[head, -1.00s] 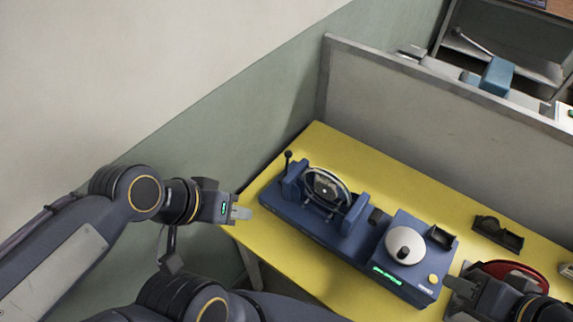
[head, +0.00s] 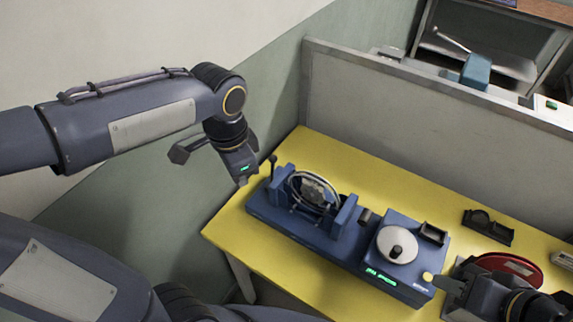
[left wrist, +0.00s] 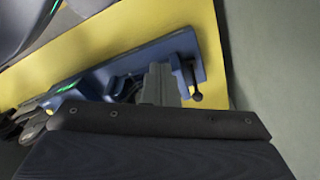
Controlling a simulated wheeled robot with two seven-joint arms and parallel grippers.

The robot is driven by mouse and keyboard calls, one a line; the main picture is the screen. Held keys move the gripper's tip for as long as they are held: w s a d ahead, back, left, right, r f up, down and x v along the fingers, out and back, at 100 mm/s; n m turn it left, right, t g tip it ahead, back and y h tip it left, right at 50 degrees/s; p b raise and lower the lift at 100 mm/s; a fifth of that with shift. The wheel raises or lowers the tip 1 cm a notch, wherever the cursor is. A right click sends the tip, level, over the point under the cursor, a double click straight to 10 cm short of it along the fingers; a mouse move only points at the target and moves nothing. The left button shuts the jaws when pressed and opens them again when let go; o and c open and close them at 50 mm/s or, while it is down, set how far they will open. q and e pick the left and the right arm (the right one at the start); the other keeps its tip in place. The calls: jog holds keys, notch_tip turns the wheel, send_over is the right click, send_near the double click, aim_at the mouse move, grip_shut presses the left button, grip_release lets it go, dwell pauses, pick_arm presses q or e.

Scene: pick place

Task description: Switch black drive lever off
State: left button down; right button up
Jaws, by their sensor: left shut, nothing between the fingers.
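The black drive lever (head: 273,160) stands upright, knob at the top, at the left end of the blue machine (head: 330,245). My left gripper (head: 243,181) is shut and empty, just left of the lever in the head view, with a small gap in the picture. In the left wrist view, the shut fingers (left wrist: 160,82) are over the machine's end, and the lever (left wrist: 194,85) shows beside them. Whether they touch is not clear. My right gripper (head: 448,285) is at the lower right, by the machine's right end; its jaw opening does not show clearly.
The machine lies on a yellow table (head: 375,170) and carries a round framed part (head: 313,190) and a white disc (head: 397,245). A black holder (head: 488,227) and a red round object (head: 505,265) are at the right. A grey partition (head: 400,120) stands behind the table.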

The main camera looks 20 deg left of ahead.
pick_arm(q)
jog(key=w+d+f+m+y, duration=0.1)
jog(key=w+d+m+y, duration=0.1)
jog(key=w+d+m, duration=0.1)
jog(key=w+d+f+m+y+b, duration=0.1)
jog(key=w+d+m+y, duration=0.2)
jog(key=w+d, duration=0.1)
jog(key=w+d+f+m+y+b, duration=0.1)
jog(key=w+d+m+y, duration=0.1)
jog(key=w, duration=0.3)
jog(key=shift+w+d+f+m+t+y, duration=0.15)
jog(key=shift+d+m+y, duration=0.05)
jog(key=shift+d+m, duration=0.2)
jog(key=shift+w+d+f+m+t+y, duration=0.2)
jog(key=shift+d+m, duration=0.1)
jog(key=shift+d, duration=0.15)
jog(key=shift+w+d+m+y, duration=0.3)
jog(key=shift+d+y, duration=0.1)
jog(key=shift+d, duration=0.2)
jog(key=shift+a, duration=0.1)
jog(key=p, duration=0.1)
send_near(272, 172)
jog(key=shift+w+a+f, duration=0.2)
jog(key=shift+a+f, duration=0.25)
jog(key=shift+a, duration=0.15)
jog(key=shift+w+a+f, duration=0.25)
jog(key=shift+a+f, duration=0.2)
jog(key=shift+a, duration=0.15)
